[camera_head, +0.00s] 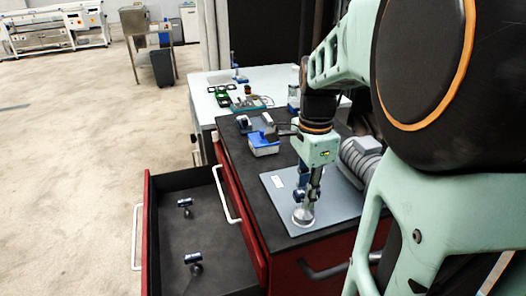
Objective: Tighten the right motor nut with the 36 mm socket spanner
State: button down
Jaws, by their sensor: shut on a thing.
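My gripper (309,196) points down over a grey plate (278,208) on the red cabinet's dark top. It is shut on a small tool with a dark blue part (299,195), which looks like a socket spanner; its size cannot be read. Directly below is a round metal piece (303,216) on the plate; whether the tool touches it I cannot tell. A grey ribbed motor (361,158) lies right of my gripper, partly behind my arm. The right motor nut cannot be made out.
The cabinet's drawer (170,235) stands open at the left. A blue-and-white box (264,146) and small items sit on the cabinet's back part. Behind is a white table (203,104) with green items. The floor at the left is clear.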

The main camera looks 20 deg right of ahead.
jog(key=shift+m, duration=0.4)
jog(key=m, duration=0.3)
jog(key=shift+m, duration=0.3)
jog(key=shift+p, duration=0.3)
jog(key=shift+m, duration=1.8)
jog(key=shift+w+d+m+p, duration=0.1)
jog(key=shift+m+p, duration=0.4)
jog(key=shift+m, duration=1.3)
